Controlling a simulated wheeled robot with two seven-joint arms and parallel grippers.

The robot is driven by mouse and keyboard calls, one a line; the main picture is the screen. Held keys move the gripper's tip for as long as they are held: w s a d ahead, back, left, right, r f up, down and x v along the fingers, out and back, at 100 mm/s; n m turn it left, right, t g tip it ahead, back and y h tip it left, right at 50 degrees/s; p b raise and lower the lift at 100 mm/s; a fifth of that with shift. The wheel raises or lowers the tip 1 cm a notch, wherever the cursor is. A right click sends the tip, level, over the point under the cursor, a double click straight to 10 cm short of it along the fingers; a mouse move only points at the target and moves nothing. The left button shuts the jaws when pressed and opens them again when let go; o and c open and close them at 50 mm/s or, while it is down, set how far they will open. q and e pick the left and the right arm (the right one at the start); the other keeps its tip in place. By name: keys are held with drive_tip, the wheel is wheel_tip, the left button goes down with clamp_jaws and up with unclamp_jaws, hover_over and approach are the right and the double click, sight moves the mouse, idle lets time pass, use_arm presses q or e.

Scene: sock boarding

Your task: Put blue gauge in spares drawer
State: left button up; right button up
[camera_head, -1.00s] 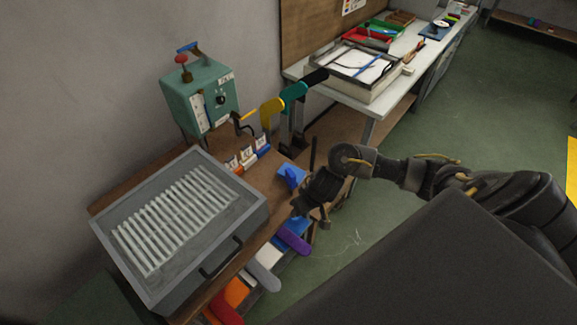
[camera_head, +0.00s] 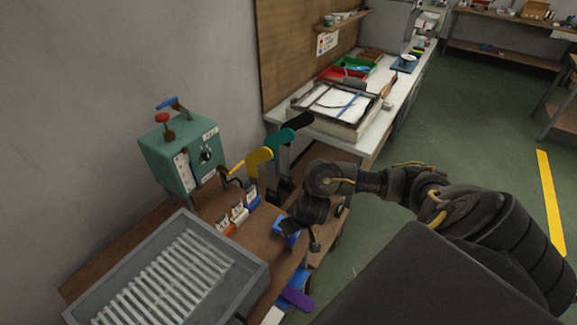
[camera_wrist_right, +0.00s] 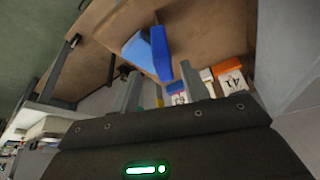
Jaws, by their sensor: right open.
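The blue gauge (camera_head: 281,226) lies on the brown bench top, partly hidden by my right gripper (camera_head: 294,228) in the head view. In the right wrist view the gauge (camera_wrist_right: 160,52) shows a flat lighter face and a darker upright piece. It sits beyond the tips of my right gripper (camera_wrist_right: 161,84), whose two fingers are apart with nothing held between them. I cannot tell whether a finger touches the gauge. My left gripper is out of view. I cannot make out which drawer is the spares drawer.
A grey ribbed tray (camera_head: 252,278) stands at the bench's near left. A teal machine (camera_head: 172,160) stands behind it. A purple piece (camera_head: 297,298) shows below. A white table (camera_head: 385,120) stands beyond.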

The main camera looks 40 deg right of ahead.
sight(289, 239)
drive_tip(key=shift+x, duration=0.8)
drive_tip(key=shift+w+f+b, duration=0.1)
drive_tip(key=shift+f+b, duration=0.1)
drive_tip(key=shift+b, duration=0.1)
drive_tip(key=b+x, duration=0.1)
drive_tip(key=x, duration=0.1)
drive_tip(key=b+x, duration=0.1)
drive_tip(key=shift+a+f, duration=0.25)
drive_tip(key=shift+f, duration=0.2)
drive_tip(key=shift+w+f, duration=0.2)
drive_tip(key=shift+f, duration=0.2)
drive_tip(key=shift+c, duration=0.6)
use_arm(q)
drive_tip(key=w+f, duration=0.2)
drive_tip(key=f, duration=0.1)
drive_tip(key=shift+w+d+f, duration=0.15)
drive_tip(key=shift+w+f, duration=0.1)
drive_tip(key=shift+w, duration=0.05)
use_arm(e)
clamp_jaws()
